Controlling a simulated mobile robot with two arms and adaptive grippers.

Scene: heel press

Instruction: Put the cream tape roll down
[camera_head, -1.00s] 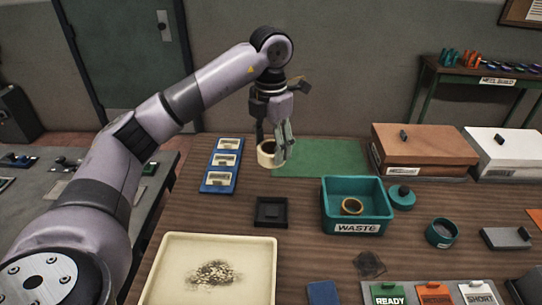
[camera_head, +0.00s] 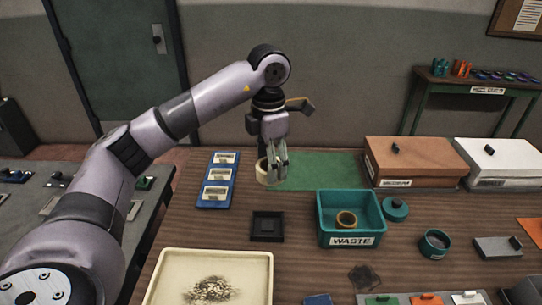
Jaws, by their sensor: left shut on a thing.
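The cream tape roll (camera_head: 264,172) is at the left end of the green mat (camera_head: 325,169), towards the back of the wooden table. My left gripper (camera_head: 274,170) points down and is shut on the roll, with a finger covering its right side. The roll's underside is at about table level; I cannot tell whether it touches the surface. My right gripper is not in view.
A blue tray (camera_head: 218,181) with labelled cards lies left of the roll. A dark square holder (camera_head: 267,226) is in front. A teal WASTE bin (camera_head: 350,217) with a brown ring stands to the right. A brown box (camera_head: 416,161) stands at back right.

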